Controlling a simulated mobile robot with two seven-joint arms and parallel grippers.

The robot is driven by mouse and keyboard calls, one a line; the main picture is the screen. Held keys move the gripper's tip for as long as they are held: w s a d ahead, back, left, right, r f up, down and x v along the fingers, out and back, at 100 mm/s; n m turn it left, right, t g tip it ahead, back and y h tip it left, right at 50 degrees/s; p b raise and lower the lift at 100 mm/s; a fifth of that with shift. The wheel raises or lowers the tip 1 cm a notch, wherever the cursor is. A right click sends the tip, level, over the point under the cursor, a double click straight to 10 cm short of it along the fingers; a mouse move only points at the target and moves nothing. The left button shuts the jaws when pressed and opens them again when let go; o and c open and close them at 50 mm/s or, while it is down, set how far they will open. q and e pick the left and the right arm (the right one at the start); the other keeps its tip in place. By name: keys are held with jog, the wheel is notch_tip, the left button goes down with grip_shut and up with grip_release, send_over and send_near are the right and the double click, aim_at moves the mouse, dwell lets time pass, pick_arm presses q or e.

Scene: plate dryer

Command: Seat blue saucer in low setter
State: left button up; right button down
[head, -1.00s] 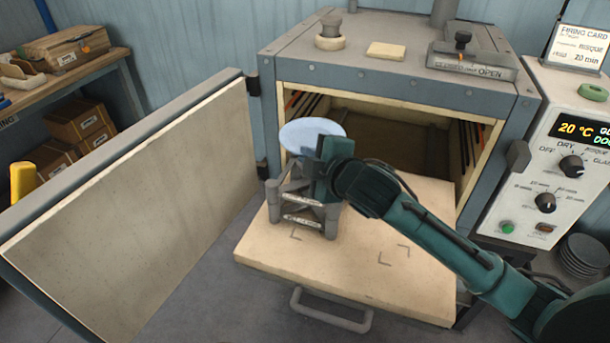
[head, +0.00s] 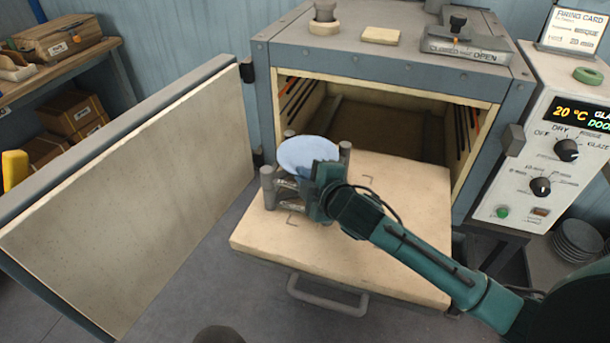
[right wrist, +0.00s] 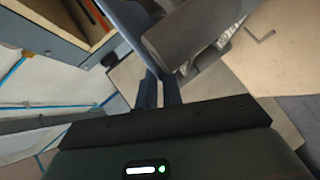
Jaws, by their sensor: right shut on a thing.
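The light blue saucer (head: 308,155) is at the grey setter in the head view, low among its posts. My right gripper (head: 318,182) is shut on the saucer's near right edge. The setter (head: 268,188) stands on the pale shelf slab; one post (head: 345,150) rises just right of the saucer. My gripper and the saucer hide much of the setter, so I cannot tell whether the saucer touches its supports. In the right wrist view the closed fingers (right wrist: 160,90) are beside the grey setter (right wrist: 185,35). My left gripper is not in view.
The pale slab (head: 390,215) extends in front of the open kiln (head: 385,120), with bare room right of the setter. The open door (head: 130,200) stands at left. The control box (head: 560,150) is at right. A handle (head: 325,300) sticks out below the slab.

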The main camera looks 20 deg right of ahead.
jog(key=c, duration=1.6)
grip_release()
jog(key=shift+o, duration=0.2)
jog(key=shift+r, duration=0.2)
jog(key=v, duration=1.2)
